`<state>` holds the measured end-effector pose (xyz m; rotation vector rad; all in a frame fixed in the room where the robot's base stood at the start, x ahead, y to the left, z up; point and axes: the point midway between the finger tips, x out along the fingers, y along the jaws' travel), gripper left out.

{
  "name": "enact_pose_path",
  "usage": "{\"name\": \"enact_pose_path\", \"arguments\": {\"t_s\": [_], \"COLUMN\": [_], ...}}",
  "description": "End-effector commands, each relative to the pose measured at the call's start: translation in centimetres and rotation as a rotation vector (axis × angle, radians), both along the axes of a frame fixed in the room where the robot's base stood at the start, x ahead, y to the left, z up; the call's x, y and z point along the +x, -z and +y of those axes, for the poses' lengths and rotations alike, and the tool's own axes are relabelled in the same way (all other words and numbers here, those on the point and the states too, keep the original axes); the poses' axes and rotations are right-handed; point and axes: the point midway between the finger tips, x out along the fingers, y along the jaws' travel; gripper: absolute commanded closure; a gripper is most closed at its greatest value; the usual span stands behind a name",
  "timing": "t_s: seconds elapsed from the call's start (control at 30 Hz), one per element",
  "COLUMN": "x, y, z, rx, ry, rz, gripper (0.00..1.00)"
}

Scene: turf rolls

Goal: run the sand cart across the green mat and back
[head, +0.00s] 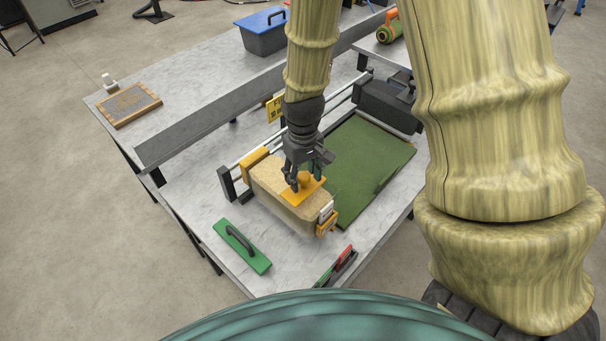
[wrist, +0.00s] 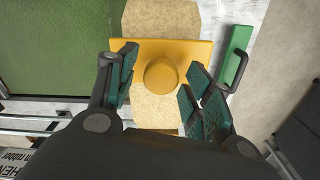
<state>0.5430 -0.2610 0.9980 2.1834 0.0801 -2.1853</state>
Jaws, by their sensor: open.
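The sand cart (head: 275,197) is a sand-coloured block with orange end pieces, at the near left end of the green mat (head: 362,150). An orange plate with a round knob (head: 304,182) sits on top of it. My gripper (head: 305,183) is over the cart, fingers pointing down around the knob. In the wrist view the knob (wrist: 161,75) lies between the two open fingers, with visible gaps. The mat (wrist: 55,50) fills the upper left there. Part of the cart top is hidden by my gripper in the head view.
Rails (head: 258,147) run along the mat's far side to a dark box (head: 388,105). A green float (head: 242,246) lies left of the cart, and a red-and-green item (head: 337,266) lies near the front edge. A blue-lidded bin (head: 264,38) stands on the back shelf.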

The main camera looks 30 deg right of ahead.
Motion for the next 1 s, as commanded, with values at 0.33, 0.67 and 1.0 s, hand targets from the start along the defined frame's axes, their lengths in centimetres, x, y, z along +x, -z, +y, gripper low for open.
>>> {"name": "enact_pose_path", "arguments": {"t_s": [0.33, 0.67, 1.0], "x": [0.0, 0.01, 0.06], "y": [1.0, 1.0, 0.99], "z": [0.01, 0.01, -0.01], "rx": [0.0, 0.0, 0.0], "ry": [0.0, 0.0, -0.001], "rz": [-0.001, -0.001, -0.001], "gripper": [0.49, 0.75, 1.0]}}
